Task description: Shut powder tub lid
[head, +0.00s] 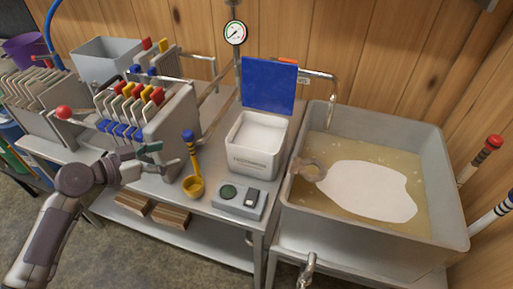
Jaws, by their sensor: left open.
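The powder tub (253,148) is a white square container on the metal bench, filled with white powder. Its blue lid (269,86) stands upright at the tub's back edge, so the tub is open. My left gripper (164,156) is open at the bench's front edge, to the left of the tub and apart from it. It is just left of a yellow scoop (193,184) with a blue-topped handle. My right gripper is not in view.
A filter press with coloured handles (130,110) stands on the left. A grey control box (239,199) sits in front of the tub. A large metal pan (440,215) of amber liquid is on the right. A gauge (235,33) on a pipe rises behind.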

